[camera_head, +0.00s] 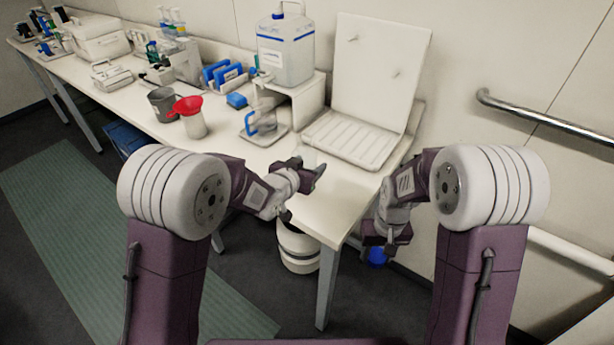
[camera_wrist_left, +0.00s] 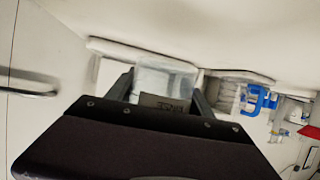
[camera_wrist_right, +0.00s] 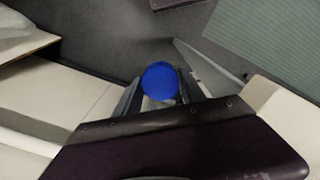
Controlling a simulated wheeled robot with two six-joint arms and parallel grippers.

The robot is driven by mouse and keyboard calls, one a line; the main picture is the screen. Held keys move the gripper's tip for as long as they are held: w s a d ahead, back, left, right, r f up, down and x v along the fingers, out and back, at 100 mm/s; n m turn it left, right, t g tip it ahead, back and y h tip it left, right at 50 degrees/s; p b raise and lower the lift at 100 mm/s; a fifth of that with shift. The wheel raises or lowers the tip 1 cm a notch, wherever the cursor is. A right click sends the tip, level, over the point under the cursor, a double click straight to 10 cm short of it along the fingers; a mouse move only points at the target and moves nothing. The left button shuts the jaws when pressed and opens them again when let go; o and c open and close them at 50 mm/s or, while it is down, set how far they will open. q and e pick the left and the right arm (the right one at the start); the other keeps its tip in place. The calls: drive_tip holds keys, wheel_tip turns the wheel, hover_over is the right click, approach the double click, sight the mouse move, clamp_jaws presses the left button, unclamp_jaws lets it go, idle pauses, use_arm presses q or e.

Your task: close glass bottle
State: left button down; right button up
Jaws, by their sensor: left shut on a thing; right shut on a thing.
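A clear glass bottle (camera_wrist_left: 166,78) sits between the fingers of my left gripper (camera_wrist_left: 163,98) in the left wrist view. In the head view my left gripper (camera_head: 308,174) is over the near end of the bench, with the pale bottle (camera_head: 309,157) faint at its fingertips. A round blue cap (camera_wrist_right: 160,80) is between the fingers of my right gripper (camera_wrist_right: 157,98) in the right wrist view. In the head view the right gripper (camera_head: 379,248) is low, off the bench's right edge, with the blue cap (camera_head: 377,258) below it. Bottle and cap are well apart.
The white bench (camera_head: 335,205) has a drying rack (camera_head: 355,138) at its back right. A large jug (camera_head: 285,50), a red funnel (camera_head: 187,105) and a grey beaker (camera_head: 162,104) stand farther back. A wall rail (camera_head: 545,118) runs at right. A white bin (camera_head: 298,250) is below.

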use_arm(q)
drive_tip(key=shift+w+a, duration=0.1)
drive_tip(key=shift+a, duration=0.1)
wheel_tip(320, 180, down, 4)
drive_tip(key=shift+f, duration=0.1)
use_arm(e)
drive_tip(key=shift+f, duration=0.25)
use_arm(q)
drive_tip(key=shift+f+b, duration=0.1)
drive_tip(key=shift+b, duration=0.3)
use_arm(e)
drive_tip(key=shift+f, duration=0.1)
use_arm(q)
drive_tip(key=shift+c, duration=2)
unclamp_jaws()
